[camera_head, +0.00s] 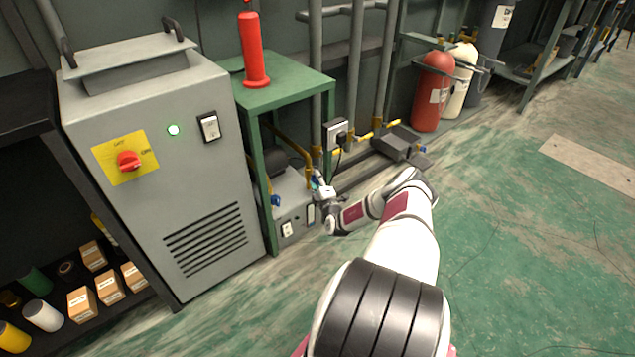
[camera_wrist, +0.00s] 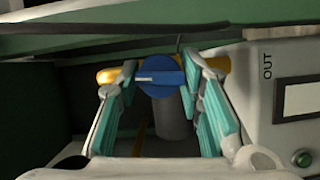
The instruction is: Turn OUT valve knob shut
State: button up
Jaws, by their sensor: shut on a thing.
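The OUT valve knob (camera_wrist: 160,76) is a round blue knob with a raised bar across it. In the wrist view it sits on a yellow pipe (camera_wrist: 107,75), and the bar lies roughly level, along the pipe's line. My gripper (camera_wrist: 159,77) has one teal-padded finger on each side of the knob and is shut on it. The word OUT is printed on the grey machine panel (camera_wrist: 262,100) to the right. In the head view my gripper (camera_head: 319,188) is at the small grey machine (camera_head: 292,212) under the green table; the gripped knob is mostly hidden there.
Another blue knob (camera_head: 276,200) is on the machine's left side. The green table (camera_head: 285,82) stands overhead, with its legs close by. A large grey cabinet (camera_head: 160,170) is to the left. Red (camera_head: 433,92) and cream cylinders stand at the back right. Green floor to the right is open.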

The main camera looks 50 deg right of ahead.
jog(key=shift+f+n+t, duration=0.1)
jog(key=shift+n+t, duration=0.2)
jog(key=shift+n, duration=0.2)
jog(key=o, duration=0.9)
jog(key=shift+c, duration=0.2)
jog(key=v, duration=1.2)
jog(key=shift+a+f, duration=0.1)
jog(key=shift+a, duration=0.05)
